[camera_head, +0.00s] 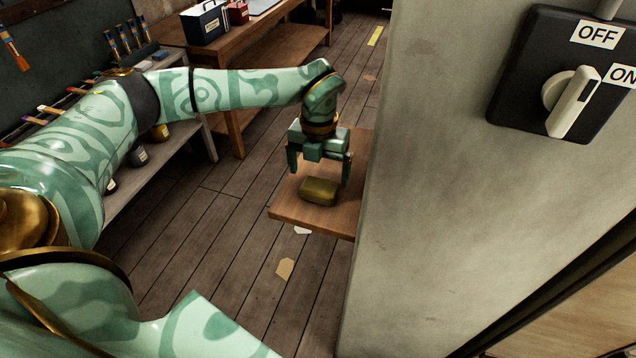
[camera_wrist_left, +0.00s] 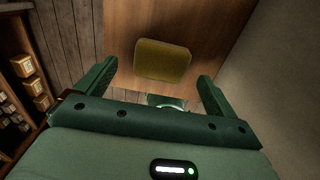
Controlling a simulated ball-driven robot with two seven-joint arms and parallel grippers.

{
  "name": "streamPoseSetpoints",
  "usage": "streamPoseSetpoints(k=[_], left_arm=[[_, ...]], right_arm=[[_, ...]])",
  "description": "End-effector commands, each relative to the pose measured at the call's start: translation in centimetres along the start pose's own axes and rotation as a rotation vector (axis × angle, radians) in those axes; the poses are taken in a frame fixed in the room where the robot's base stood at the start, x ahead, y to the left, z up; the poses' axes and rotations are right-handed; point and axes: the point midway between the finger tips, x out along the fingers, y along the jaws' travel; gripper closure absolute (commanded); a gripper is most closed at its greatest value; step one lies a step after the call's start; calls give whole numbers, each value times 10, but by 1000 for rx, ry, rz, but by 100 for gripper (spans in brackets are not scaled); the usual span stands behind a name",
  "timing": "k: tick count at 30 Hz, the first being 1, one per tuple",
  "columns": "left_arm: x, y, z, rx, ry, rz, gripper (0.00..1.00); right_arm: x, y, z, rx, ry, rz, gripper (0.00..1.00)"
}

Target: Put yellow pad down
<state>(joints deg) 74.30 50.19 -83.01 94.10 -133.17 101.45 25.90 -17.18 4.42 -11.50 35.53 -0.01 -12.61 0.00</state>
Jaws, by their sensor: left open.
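The yellow pad (camera_head: 320,191) is a dull yellow, rounded block. It lies on a small wooden shelf (camera_head: 287,212) beside the grey wall panel. My left gripper (camera_head: 319,172) is just above the pad with its fingers apart, and it holds nothing. In the left wrist view the pad (camera_wrist_left: 162,60) lies on the wood beyond the open fingertips, between their lines. A gap shows between the pad and each finger. My right gripper is not in view.
A grey wall panel (camera_head: 440,200) rises right of the shelf, bearing a black OFF/ON switch (camera_head: 567,95). A wooden bench (camera_head: 262,40) with boxes stands at the back. A low grey bench (camera_head: 150,175) with jars and brushes stands left. Plank floor is open between.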

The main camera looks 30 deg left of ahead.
Motion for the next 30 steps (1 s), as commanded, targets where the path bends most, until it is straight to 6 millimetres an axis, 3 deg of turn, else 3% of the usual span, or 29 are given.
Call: streamPoseSetpoints(k=[1,6,12,18,30], left_arm=[[-17,0,2,0,-5,-1,6],[-65,0,2,1,-4,-1,6],[-102,0,1,1,-1,0,6],[-115,0,1,0,1,0,6],[-115,0,1,0,1,0,6]], right_arm=[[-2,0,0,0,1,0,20],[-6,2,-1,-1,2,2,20],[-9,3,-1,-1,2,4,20],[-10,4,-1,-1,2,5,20],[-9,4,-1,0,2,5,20]])
